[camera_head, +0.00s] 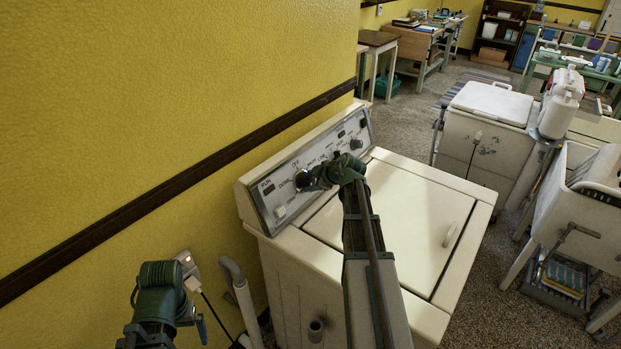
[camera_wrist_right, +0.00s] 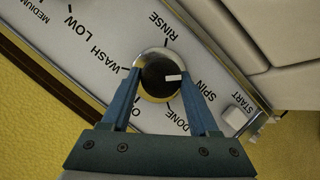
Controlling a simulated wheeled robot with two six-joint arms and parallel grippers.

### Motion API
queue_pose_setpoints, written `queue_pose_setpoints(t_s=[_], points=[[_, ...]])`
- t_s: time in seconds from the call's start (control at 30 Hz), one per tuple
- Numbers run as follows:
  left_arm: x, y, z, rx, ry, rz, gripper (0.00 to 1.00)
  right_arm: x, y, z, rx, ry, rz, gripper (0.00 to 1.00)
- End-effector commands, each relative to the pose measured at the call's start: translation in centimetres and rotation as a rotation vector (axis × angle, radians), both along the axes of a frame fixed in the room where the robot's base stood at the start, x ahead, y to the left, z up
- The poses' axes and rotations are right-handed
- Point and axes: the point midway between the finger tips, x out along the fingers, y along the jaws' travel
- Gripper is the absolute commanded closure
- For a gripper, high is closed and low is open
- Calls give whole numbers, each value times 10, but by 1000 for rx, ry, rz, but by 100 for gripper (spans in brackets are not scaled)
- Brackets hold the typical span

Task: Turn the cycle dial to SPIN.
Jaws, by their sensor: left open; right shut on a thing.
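The cycle dial is a black knob with a chrome ring and a white pointer mark (camera_wrist_right: 158,75). It is on the silver control panel (camera_wrist_right: 118,52) of the white washer (camera_head: 400,215). In the right wrist view the pointer faces right, close to the word SPIN. RINSE is above it, DONE below right, OFF below left and WASH left. My right gripper (camera_wrist_right: 166,86) is shut on the dial, one blue finger on each side. In the head view the right gripper (camera_head: 302,180) hides most of the dial. My left gripper (camera_head: 199,322) is open and away from the washer, low at the left.
A START button (camera_wrist_right: 234,117) is beside the dial. More small knobs (camera_head: 355,144) are further along the panel. A yellow wall (camera_head: 150,110) stands close behind the washer. A wall outlet (camera_head: 186,262) and grey pipe (camera_head: 236,280) are near my left gripper.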

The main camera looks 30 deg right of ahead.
Motion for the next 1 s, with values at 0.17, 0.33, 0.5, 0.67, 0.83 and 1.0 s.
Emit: queue_pose_setpoints(t_s=[0.17, 0.33, 0.5, 0.67, 0.83, 1.0], points=[[0, 0, 5, 0, 0, 0, 0, 1, -1, 1, 103, 46, -43, 95], [0, 0, 7, 0, 0, 0, 0, 1, -1, 1, 174, 76, -74, 95], [0, 0, 9, 0, 0, 0, 0, 1, -1, 1, 219, 96, -94, 95], [0, 0, 9, 0, 0, 0, 0, 1, -1, 1, 238, 103, -103, 95], [0, 0, 9, 0, 0, 0, 0, 0, -1, 1, 244, 105, -106, 95], [0, 0, 9, 0, 0, 0, 0, 0, -1, 1, 244, 105, -105, 95]])
